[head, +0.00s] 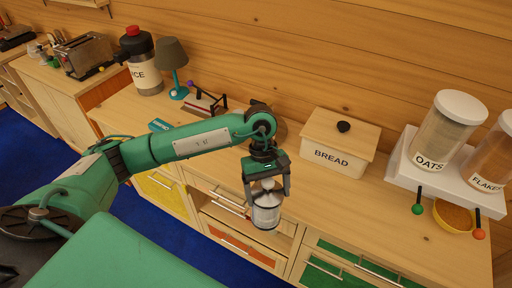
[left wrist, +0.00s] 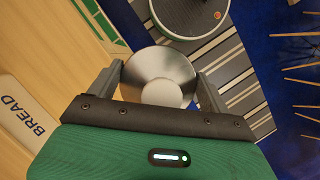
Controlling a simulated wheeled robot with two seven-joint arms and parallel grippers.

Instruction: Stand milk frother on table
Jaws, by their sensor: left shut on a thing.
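The milk frother (head: 266,211), a small steel and white cylinder with a dark label, hangs upright in my left gripper (head: 266,190). The gripper points down and is shut on its upper part. In the left wrist view the frother's round steel top (left wrist: 160,76) shows between the two fingers (left wrist: 158,88). In the head view the frother appears in front of the drawers by the front edge of the wooden counter (head: 340,205). Its base seems clear of any surface. My right gripper is not in view.
Bare wood lies in front of the bread box.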

